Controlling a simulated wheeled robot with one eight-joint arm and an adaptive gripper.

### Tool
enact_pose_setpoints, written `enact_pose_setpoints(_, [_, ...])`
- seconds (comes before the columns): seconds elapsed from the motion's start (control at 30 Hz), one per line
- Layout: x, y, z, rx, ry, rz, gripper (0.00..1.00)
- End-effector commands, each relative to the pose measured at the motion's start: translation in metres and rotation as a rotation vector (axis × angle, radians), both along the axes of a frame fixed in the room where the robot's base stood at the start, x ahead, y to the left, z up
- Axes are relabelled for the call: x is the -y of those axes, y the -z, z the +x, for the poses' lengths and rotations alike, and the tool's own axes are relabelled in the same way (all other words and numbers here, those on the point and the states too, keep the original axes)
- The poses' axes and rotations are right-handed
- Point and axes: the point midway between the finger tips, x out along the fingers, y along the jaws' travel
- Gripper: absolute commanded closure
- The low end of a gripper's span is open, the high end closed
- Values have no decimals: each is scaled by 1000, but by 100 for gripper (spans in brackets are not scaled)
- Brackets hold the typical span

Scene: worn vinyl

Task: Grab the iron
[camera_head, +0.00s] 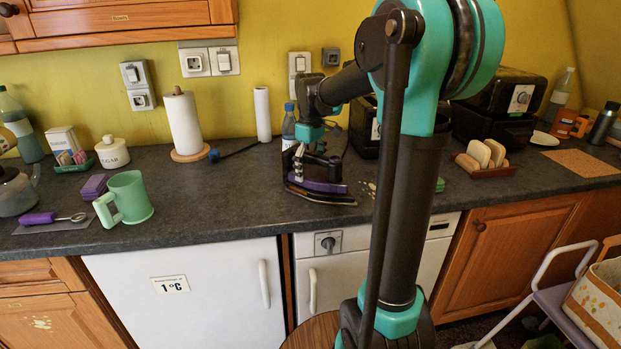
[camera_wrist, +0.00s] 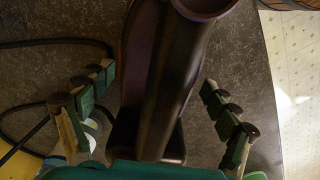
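The dark purple iron (camera_head: 318,188) sits on the dark grey counter (camera_head: 225,195), near its front edge. My gripper (camera_head: 314,162) is just above the iron in the head view and partly covers its upper part. In the wrist view, the dark body of the iron (camera_wrist: 160,85) fills the middle. My gripper (camera_wrist: 158,80) is open there, with its green-padded fingers on either side of the iron. Visible gaps separate both fingers from it. The lower part of the iron is hidden behind my gripper's base in the wrist view.
A blue-capped bottle (camera_head: 289,126) stands close behind my gripper. A rack (camera_head: 484,166) stands right of my arm. The counter left of the iron is mostly clear.

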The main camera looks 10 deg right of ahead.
Motion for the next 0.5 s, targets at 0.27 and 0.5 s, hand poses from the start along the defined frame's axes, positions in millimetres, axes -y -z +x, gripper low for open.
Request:
enact_pose_setpoints(0.27, [0,0,0,0,0,0,52])
enact_pose_setpoints(0.5, [0,0,0,0,0,0,82])
